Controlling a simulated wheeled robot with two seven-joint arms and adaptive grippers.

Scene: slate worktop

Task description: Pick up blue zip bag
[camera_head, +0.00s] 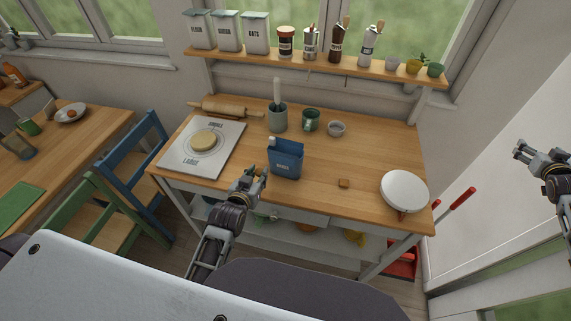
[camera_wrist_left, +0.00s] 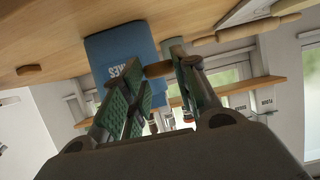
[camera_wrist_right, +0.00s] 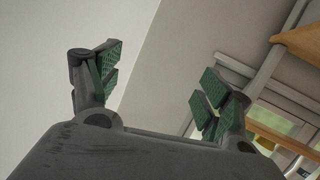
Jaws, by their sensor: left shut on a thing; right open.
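The blue zip bag (camera_head: 286,160) is upright over the front middle of the wooden worktop (camera_head: 320,190), with pale lettering on its front. I cannot tell whether its base touches the wood.
A small brown block (camera_head: 344,183) and a white round-topped thing (camera_head: 404,190) are right of the bag. A utensil pot (camera_head: 277,120), green mug (camera_head: 311,121) and small bowl (camera_head: 337,129) stand behind it. A white board (camera_head: 190,160) with a round yellowish piece lies left.

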